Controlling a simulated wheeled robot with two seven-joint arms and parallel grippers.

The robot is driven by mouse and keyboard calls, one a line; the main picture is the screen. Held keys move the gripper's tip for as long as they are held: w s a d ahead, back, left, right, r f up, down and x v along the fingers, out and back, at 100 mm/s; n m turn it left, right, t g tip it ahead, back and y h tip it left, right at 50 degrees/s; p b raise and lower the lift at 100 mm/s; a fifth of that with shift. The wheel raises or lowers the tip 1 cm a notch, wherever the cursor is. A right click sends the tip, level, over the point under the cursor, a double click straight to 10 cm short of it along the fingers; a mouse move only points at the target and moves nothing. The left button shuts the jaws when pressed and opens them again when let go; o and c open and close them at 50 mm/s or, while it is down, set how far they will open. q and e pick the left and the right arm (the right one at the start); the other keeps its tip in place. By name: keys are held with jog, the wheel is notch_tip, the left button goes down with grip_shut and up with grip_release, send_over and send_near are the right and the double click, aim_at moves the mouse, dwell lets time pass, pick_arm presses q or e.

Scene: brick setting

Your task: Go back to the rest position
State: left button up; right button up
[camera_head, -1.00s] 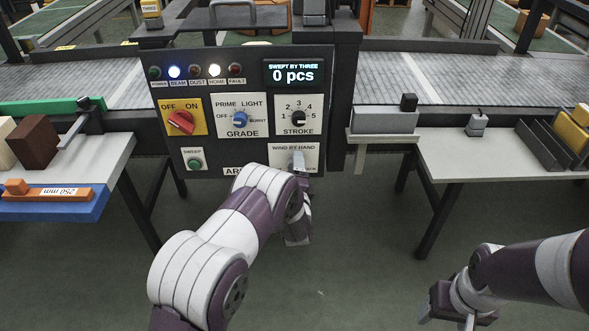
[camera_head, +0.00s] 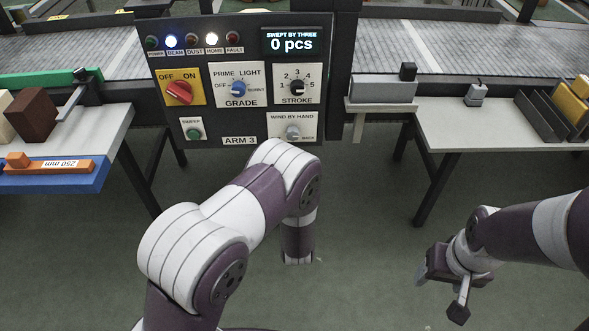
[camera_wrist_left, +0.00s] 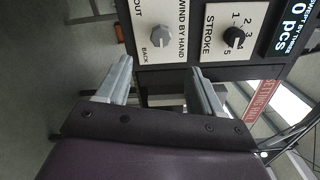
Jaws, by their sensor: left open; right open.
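My left arm reaches in from the lower left in the head view, its end hanging below the control panel (camera_head: 210,118); its fingers cannot be made out there. In the left wrist view my left gripper (camera_wrist_left: 162,88) is open and empty, its two grey fingers apart and pointing toward the panel. The wind-by-hand knob (camera_head: 293,132) is clear of the gripper; it also shows in the left wrist view (camera_wrist_left: 160,36). My right gripper (camera_head: 440,288) is open and empty over the floor at the lower right.
The panel's display (camera_head: 291,42) reads 0 pcs, and the beam and home lamps are lit white. A left table (camera_head: 85,140) holds blocks and an orange 250 mm piece. A right table (camera_head: 470,135) holds a small grey weight-like object and dark trays. Open floor lies between them.

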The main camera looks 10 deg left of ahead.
dwell(0.8)
pick_arm(q)
jog(key=s+d+f+n+g+h, duration=0.35)
jog(key=s+f+n+g, duration=0.35)
jog(key=f, duration=0.4)
jog(key=s+r+n+g+h, duration=0.2)
jog(key=s+r+n+g, duration=0.1)
jog(key=s+n+g, duration=0.35)
jog(key=s+a+r+n+g, duration=0.4)
jog(key=s+a+r, duration=0.1)
jog(key=s+r, duration=0.6)
notch_tip(320, 180, up, 19)
jog(key=w+a+t+p, duration=0.1)
jog(key=a+p, duration=0.1)
jog(key=p, duration=1.4)
jog(key=shift+w, duration=0.35)
